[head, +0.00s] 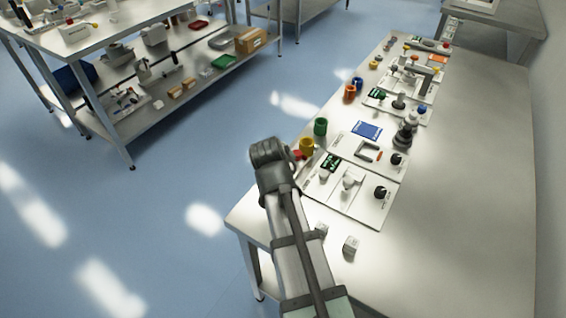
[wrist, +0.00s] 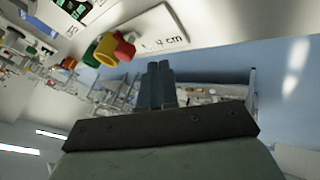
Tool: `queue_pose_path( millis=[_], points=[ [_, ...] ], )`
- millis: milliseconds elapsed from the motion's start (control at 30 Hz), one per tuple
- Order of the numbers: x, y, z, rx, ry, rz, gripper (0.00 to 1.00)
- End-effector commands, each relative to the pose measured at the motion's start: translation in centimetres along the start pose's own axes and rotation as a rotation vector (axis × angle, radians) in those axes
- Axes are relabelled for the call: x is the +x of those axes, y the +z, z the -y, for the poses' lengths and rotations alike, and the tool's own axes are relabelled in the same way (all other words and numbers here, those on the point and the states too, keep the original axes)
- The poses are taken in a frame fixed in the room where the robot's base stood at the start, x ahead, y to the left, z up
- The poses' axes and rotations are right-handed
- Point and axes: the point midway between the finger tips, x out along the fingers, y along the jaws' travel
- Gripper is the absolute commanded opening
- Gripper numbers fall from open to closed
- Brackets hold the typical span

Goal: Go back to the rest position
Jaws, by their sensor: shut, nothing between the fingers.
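My gripper (wrist: 161,84) shows in the wrist view with its two dark fingers together and nothing between them. In the head view my arm reaches up from the bottom centre along the near-left end of the white worktable (head: 470,190). Its wrist end is by the table's left edge, and the fingers are hidden there. In the wrist view a red cup (wrist: 124,48), a yellow cup (wrist: 105,49) and a green cup (wrist: 90,55) lie to the upper left of the fingers, apart from them.
White panels (head: 372,205) with knobs and switches line the table's left side. A yellow cup (head: 307,146) and a green cup (head: 320,127) stand close to my wrist. Two small white blocks (head: 351,245) lie nearer. The table's right side is clear. A shelved bench (head: 150,118) stands across blue floor.

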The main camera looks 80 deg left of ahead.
Motion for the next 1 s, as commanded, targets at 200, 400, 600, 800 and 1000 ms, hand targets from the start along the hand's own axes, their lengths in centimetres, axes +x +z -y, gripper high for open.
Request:
queue_pose_path(
  millis=[200, 400, 600, 800, 1000],
  points=[
    [-3.5, 0.1, 0.1, -0.001, 0.001, -0.002, 0.00],
    [-5.2, 0.0, 0.0, 0.000, 0.001, -0.001, 0.00],
    [-5.7, 0.0, 0.0, 0.000, 0.000, 0.001, 0.00],
    [-5.4, -0.2, 0.6, -0.005, -0.013, 0.004, 0.00],
    [-2.1, -1.4, 6.9, -0.057, -0.141, 0.038, 0.00]
  ],
)
